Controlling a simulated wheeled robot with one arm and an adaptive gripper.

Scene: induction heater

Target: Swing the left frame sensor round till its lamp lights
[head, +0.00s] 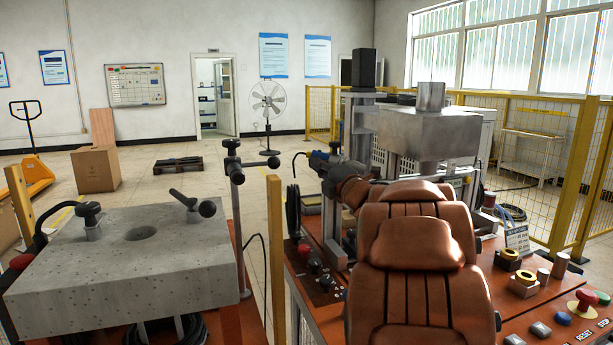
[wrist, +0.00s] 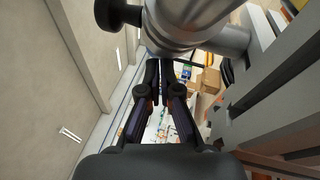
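My gripper (wrist: 160,78) is in the wrist view, its two dark fingers drawn close together with nothing visible between them. A large silver cylinder with a black knob (wrist: 118,14) on a short stem lies ahead of the fingertips; I cannot tell whether they touch. In the head view my gripper (head: 303,158) is beside the machine column, pointing left. I cannot tell for certain whether this is the left frame sensor. I see no lit lamp on it.
A grey block (head: 130,260) with two black-knobbed fittings fills the left table. A yellow post (head: 276,255) stands between the tables. The right bench carries a metal machine head (head: 425,130) and buttons (head: 582,303). Open floor lies behind, with a cardboard box (head: 96,168) and fan (head: 268,100).

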